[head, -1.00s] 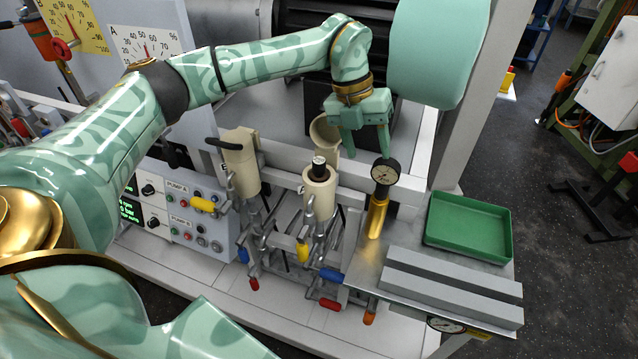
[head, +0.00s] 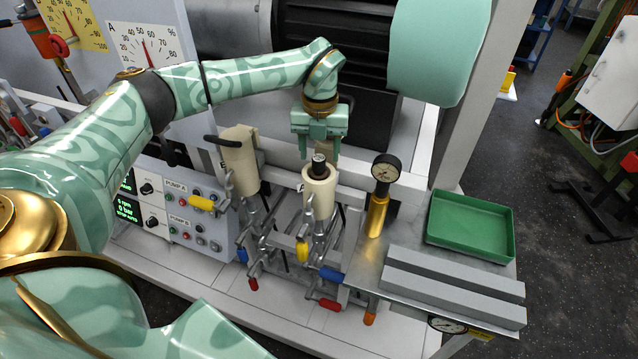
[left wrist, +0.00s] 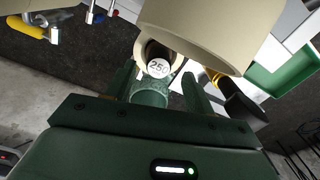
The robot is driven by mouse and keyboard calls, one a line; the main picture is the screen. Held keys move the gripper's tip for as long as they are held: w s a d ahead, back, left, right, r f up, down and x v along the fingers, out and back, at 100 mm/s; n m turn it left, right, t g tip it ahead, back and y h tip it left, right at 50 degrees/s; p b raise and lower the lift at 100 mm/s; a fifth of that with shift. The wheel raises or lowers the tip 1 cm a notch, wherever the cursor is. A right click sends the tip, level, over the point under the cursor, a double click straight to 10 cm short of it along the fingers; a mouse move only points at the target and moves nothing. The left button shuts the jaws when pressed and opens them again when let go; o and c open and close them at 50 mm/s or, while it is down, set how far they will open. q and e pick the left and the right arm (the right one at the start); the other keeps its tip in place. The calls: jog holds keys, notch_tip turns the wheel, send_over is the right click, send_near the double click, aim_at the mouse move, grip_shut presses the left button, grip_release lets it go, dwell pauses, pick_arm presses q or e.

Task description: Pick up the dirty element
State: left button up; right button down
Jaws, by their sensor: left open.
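A dark element with a pale top (head: 319,162) sticks up out of the middle beige housing (head: 318,192). In the left wrist view its white round end (left wrist: 158,68) is marked 250. I cannot tell how dirty it is. My left gripper (head: 319,148) is open and empty, just behind and above the element. In the left wrist view the two fingers (left wrist: 158,78) stand on either side of the element's end, with no clear grip on it. A large beige cylinder (left wrist: 215,30) fills the top of that view. My right gripper is out of view.
A second beige housing (head: 240,160) with a dark handle stands to the left. A gauge on a brass post (head: 383,180) stands close on the right. A green tray (head: 470,228) and grey bars (head: 450,288) lie on the metal shelf. Valves with coloured handles are below.

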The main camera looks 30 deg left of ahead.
aim_at(319, 158)
pick_arm(q)
notch_tip(319, 158, down, 4)
jog(key=shift+w+a, duration=0.1)
jog(key=shift+a, duration=0.05)
grip_shut()
jog(key=shift+r, duration=0.15)
